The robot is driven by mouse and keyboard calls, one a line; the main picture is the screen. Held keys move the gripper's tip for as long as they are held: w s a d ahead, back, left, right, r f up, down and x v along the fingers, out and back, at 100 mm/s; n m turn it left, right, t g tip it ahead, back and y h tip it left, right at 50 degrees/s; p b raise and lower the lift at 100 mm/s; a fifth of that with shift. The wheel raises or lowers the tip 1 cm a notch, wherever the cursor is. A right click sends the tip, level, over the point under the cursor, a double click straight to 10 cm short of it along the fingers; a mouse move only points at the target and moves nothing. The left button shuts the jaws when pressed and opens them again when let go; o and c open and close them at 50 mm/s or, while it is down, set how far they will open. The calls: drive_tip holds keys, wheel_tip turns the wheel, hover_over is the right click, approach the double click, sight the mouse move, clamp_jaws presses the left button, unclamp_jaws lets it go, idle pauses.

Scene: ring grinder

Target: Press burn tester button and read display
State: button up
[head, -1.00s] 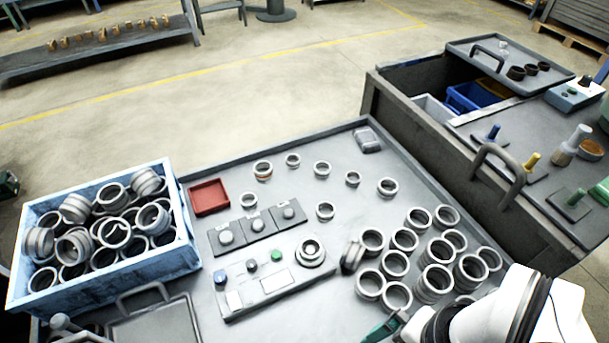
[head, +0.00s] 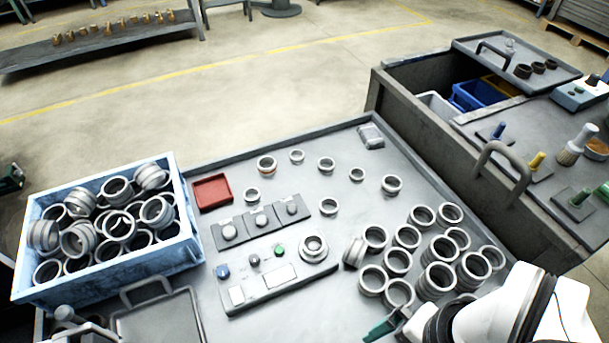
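A grey tester panel (head: 262,296) lies in the middle of the tray table. On it are a blue button (head: 222,271), a black knob (head: 254,260) and a green button (head: 280,250). Two pale rectangular windows (head: 280,276) sit below them; no reading is legible. A ring (head: 314,246) sits on the round seat at the panel's right end. My white arm comes in at the lower right. A green part (head: 386,326) at its end seems to belong to my gripper, low and right of the panel, apart from the buttons. Its fingers are not clear.
A blue crate (head: 110,272) full of rings stands left. A block with three round knobs (head: 261,222) lies behind the panel, near a red tray (head: 212,192). Several loose rings (head: 392,184) lie behind; many (head: 440,276) crowd the right, near my arm. A grey bench (head: 400,125) stands right.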

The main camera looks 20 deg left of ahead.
clamp_jaws()
idle(0.3)
idle(1.2)
